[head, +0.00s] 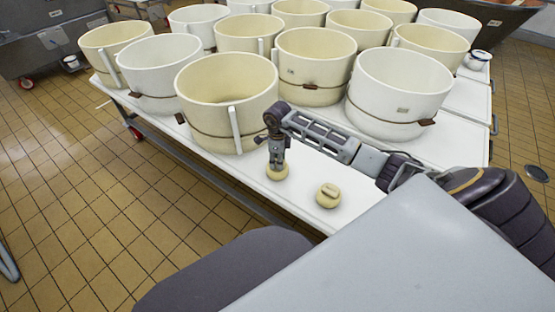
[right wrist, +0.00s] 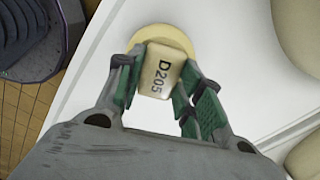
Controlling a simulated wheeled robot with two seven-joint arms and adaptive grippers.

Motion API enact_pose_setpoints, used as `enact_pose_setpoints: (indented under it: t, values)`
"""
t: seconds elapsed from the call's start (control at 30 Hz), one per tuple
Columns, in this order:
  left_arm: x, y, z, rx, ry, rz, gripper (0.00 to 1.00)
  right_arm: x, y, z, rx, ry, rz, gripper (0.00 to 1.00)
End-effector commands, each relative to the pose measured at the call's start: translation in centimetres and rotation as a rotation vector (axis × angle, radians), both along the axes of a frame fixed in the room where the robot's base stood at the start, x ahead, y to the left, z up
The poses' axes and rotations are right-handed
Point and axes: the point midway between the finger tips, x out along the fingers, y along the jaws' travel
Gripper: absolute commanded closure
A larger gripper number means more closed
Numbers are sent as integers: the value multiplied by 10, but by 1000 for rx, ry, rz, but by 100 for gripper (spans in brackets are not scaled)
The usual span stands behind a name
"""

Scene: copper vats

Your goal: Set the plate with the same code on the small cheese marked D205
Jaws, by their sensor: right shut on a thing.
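My right gripper (head: 277,163) points down over a small round pale-yellow cheese (head: 277,173) on the white table. In the right wrist view my right gripper (right wrist: 165,95) is shut on a small cream plate (right wrist: 162,76) with the code D205 facing the camera. The cheese (right wrist: 165,33) shows behind the plate, partly covered by it. I cannot tell whether the plate touches the cheese. Any mark on this cheese is hidden or unreadable. My left gripper is not in view.
Another small cheese (head: 328,197) sits to the right, with a small plate-like piece (head: 329,189) on top. Several large cream and white tubs (head: 227,100) crowd the white table (head: 215,160) behind my right gripper. The table's front edge is close to both cheeses.

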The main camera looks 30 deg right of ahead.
Motion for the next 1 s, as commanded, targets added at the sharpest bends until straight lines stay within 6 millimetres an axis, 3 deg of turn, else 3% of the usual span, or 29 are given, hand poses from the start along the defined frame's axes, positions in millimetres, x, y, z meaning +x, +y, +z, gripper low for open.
enact_pose_setpoints:
  t: [1.0]
  values:
    - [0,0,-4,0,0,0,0,0,0,-7,0,0,0,87]
